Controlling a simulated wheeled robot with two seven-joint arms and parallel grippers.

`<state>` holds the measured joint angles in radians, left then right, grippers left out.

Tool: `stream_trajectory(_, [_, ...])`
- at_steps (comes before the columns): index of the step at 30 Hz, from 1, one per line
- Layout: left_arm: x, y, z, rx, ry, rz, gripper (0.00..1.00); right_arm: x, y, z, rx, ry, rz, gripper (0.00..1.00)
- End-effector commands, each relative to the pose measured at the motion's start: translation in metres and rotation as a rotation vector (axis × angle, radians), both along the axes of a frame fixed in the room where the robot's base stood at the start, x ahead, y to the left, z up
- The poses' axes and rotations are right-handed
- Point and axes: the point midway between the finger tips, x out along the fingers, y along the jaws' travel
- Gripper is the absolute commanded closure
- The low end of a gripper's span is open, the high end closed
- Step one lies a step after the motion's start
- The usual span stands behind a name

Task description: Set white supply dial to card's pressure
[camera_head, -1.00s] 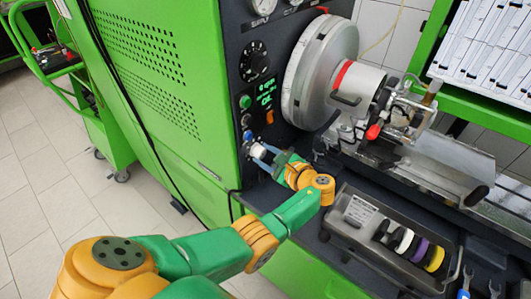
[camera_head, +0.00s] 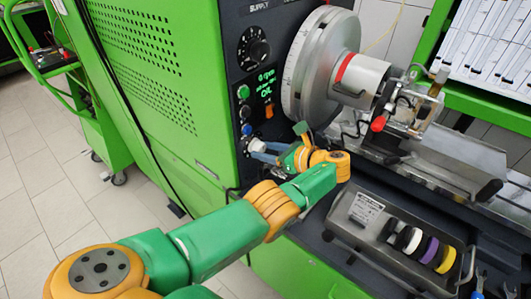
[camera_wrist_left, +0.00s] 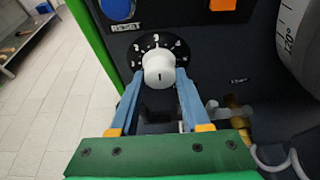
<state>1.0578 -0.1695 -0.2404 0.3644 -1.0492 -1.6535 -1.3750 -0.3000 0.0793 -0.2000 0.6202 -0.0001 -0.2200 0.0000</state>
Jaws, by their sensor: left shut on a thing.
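The white supply dial (camera_wrist_left: 158,70) is a round knob on a black scale plate in the left wrist view. A dark mark on its face points down, and the scale digits around it are too small to read surely. My left gripper (camera_head: 259,149) is at the front panel of the green machine. In the left wrist view its two blue fingers (camera_wrist_left: 160,80) are shut on the dial, one on each side. The card (camera_head: 367,209) is a small white sheet at the tray's left end; its print is unreadable. My right gripper is not in view.
Above the dial are a blue button (camera_head: 247,129), a green button (camera_head: 243,92), a lit display (camera_head: 267,83) and a black dial (camera_head: 254,48). The large metal disc (camera_head: 313,68) stands close to the right. The grey tray (camera_head: 389,262) holds several coloured rings.

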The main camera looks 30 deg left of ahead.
Motion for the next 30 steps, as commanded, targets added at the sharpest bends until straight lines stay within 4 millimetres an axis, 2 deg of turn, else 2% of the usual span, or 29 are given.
stream_trajectory(13, [0.001, 0.000, 0.001, 0.002, 0.006, 0.000, 1.00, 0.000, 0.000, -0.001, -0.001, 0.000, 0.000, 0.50])
stream_trajectory(14, [0.001, 0.000, 0.001, 0.002, 0.006, 0.000, 0.48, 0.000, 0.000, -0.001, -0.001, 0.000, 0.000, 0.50])
stream_trajectory(15, [0.001, 0.000, 0.001, 0.002, 0.006, 0.000, 0.37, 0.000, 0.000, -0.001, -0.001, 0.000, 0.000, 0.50])
stream_trajectory(17, [0.000, 0.000, 0.001, 0.002, 0.006, 0.000, 0.23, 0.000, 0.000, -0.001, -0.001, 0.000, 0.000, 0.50])
stream_trajectory(26, [0.000, -0.002, 0.001, 0.001, 0.006, 0.000, 0.23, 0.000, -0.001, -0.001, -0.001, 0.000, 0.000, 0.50])
stream_trajectory(30, [-0.002, -0.027, 0.009, 0.000, 0.005, -0.004, 0.23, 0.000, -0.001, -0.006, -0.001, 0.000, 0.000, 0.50])
